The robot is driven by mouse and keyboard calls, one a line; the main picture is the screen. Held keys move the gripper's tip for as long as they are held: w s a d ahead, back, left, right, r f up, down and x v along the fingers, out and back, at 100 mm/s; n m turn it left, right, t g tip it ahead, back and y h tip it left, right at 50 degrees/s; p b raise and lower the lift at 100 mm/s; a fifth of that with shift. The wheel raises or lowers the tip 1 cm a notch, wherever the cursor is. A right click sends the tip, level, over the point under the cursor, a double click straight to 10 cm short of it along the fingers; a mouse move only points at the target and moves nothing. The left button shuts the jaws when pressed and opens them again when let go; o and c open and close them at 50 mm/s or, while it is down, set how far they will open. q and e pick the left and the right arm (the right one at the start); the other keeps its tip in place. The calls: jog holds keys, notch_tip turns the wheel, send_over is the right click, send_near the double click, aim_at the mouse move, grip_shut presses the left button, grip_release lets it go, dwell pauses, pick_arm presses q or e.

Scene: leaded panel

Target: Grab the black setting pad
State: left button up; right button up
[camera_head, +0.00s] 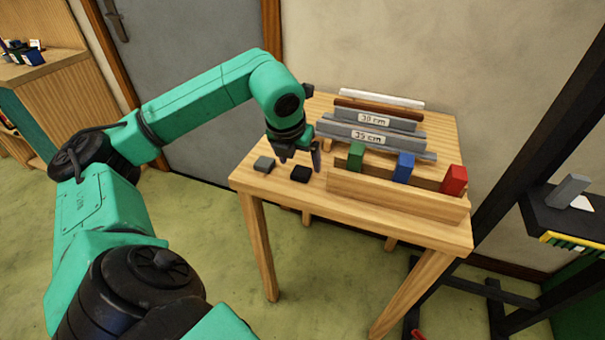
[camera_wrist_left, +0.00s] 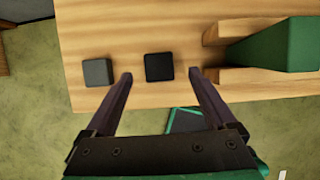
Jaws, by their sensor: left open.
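The black setting pad (camera_head: 300,173) is a small dark block lying on the wooden table near its left front edge. It also shows in the left wrist view (camera_wrist_left: 159,67), lying beyond and between the two fingertips. My left gripper (camera_head: 299,157) is open and empty, pointing down above the table by the pad. In the left wrist view its fingers (camera_wrist_left: 161,76) stand apart, one to each side of the pad, with gaps. A grey pad (camera_head: 264,164) lies just left of the black one, outside the left finger in the wrist view (camera_wrist_left: 97,72). My right gripper is not in view.
On the table (camera_head: 345,212), a wooden rail and green (camera_head: 356,156), blue (camera_head: 404,168) and red blocks (camera_head: 454,180) stand right of the pad. Labelled grey bars (camera_head: 366,137) lie behind. A black stand (camera_head: 560,215) is at the right.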

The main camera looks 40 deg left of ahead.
aim_at(301, 171)
pick_arm(q)
jog(key=x, duration=0.4)
jog(key=shift+s, duration=0.1)
grip_shut()
